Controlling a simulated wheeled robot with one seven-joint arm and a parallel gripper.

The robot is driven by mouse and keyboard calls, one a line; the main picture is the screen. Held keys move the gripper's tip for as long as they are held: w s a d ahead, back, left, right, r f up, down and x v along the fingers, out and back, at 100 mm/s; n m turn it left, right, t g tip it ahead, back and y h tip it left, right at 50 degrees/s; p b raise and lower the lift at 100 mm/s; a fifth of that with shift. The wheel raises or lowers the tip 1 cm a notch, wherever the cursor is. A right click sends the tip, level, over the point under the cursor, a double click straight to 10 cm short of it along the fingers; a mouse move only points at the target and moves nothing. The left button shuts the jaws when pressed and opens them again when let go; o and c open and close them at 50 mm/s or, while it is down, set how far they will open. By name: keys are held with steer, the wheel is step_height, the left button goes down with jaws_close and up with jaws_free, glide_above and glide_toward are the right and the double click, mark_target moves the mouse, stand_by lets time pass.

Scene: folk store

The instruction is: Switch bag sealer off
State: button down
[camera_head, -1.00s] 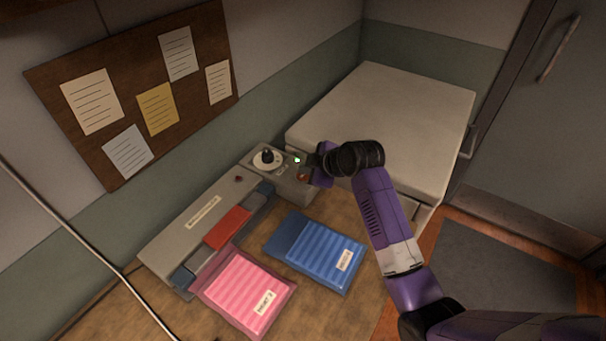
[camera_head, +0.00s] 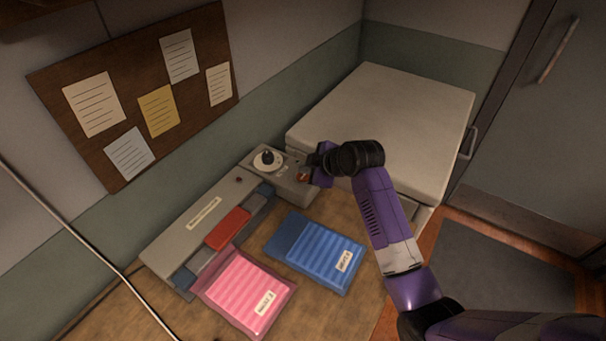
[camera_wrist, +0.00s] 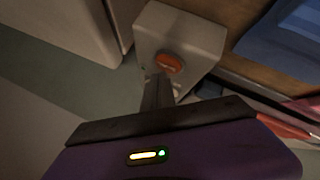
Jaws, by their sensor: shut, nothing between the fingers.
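The bag sealer (camera_head: 190,232) is a long grey machine on the wooden counter, with a red pad along its bar and a dial (camera_head: 268,160) at its far end. An orange-red rocker switch (camera_head: 303,176) sits on that end; it also shows in the wrist view (camera_wrist: 168,62). My gripper (camera_head: 312,161) is shut and empty, with its tip at the sealer's end beside the switch. In the wrist view, the fingers (camera_wrist: 160,82) reach to the switch's edge; whether they touch it I cannot tell.
A pink packet (camera_head: 246,290) lies at the sealer's front, and a blue packet (camera_head: 316,252) lies right of it. A large pale box-like unit (camera_head: 385,125) stands close behind my gripper. A notice board (camera_head: 135,90) hangs on the wall.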

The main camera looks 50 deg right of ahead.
steer(key=shift+r+p, duration=2.5)
steer(key=shift+r, duration=0.55)
step_height(320, 180, up, 8)
steer(key=m+t+h, duration=0.4)
steer(key=m+t, duration=0.1)
steer(key=m, duration=0.2)
glide_above(306, 177)
steer(key=s+a+f+y+b, duration=0.1)
steer(key=s+a, duration=0.7)
steer(key=s, duration=0.4)
steer(key=s+a+f+y+b, duration=0.1)
steer(key=s+a+y, duration=0.1)
steer(key=s+a, duration=0.7)
steer(key=s+a+f+y+b, duration=0.1)
steer(key=s+a, duration=0.7)
steer(key=s, duration=0.9)
steer(key=shift+s+a+m+t+y+b, duration=0.3)
steer(key=shift+a+y+b, duration=0.1)
steer(key=shift+y, duration=0.2)
